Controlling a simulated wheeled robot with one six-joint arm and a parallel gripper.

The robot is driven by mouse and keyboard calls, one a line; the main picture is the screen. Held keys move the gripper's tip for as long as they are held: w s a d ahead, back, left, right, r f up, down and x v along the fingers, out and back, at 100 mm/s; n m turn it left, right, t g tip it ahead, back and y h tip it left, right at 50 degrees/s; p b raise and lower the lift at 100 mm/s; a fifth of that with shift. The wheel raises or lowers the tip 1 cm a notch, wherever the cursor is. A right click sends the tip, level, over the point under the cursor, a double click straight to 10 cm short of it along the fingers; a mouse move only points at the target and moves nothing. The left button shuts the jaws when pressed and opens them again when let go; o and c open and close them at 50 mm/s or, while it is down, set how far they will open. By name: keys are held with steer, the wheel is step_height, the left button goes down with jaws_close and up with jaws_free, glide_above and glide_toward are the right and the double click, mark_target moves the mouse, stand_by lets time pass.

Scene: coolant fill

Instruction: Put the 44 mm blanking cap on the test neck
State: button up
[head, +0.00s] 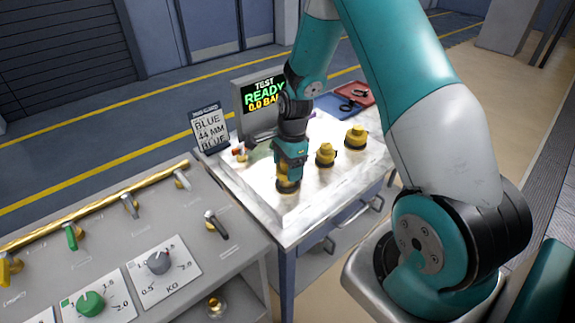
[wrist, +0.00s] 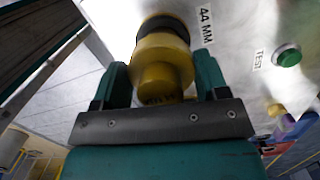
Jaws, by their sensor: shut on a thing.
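My gripper (head: 289,172) points down at the near part of the bench top, with its fingers on either side of a yellow cap (wrist: 163,62). In the wrist view the gripper (wrist: 162,84) is shut on this cap, with a black ring or base beyond it. A "44 MM" label (wrist: 206,25) is beside it on the bench. In the head view only the cap's lower part (head: 287,186) shows below the fingers. I cannot tell which piece is the test neck, or whether the cap touches the black part.
Two more yellow caps (head: 325,154) (head: 355,136) stand to the right on the bench. A sign (head: 209,129) reads "BLUE 44 MM BLUE", and a display (head: 262,97) reads "TEST READY 0.0 BAR". A green button (wrist: 287,55) sits by a "TEST" label. A red tray (head: 355,93) lies behind.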

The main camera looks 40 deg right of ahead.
steer(key=shift+f+b, duration=0.9)
steer(key=shift+f, duration=0.4)
steer(key=o, duration=1)
steer(key=shift+r, duration=0.1)
step_height(320, 180, up, 17)
steer(key=d+b, duration=0.2)
steer(key=shift+d+r, duration=0.1)
steer(key=s+a+r+n+y, duration=0.1)
steer(key=s+a+r+n, duration=0.25)
steer(key=a+n, duration=0.4)
steer(key=s+a+r+n, duration=0.2)
steer(key=s+a+n, duration=0.35)
steer(key=a, duration=0.35)
steer(key=s+a+n+y, duration=0.1)
steer(key=s+a+n, duration=0.7)
steer(key=s+n, duration=0.5)
steer(key=shift+r+n+y, duration=0.3)
steer(key=shift+n+y, duration=0.1)
steer(key=shift+n, duration=0.1)
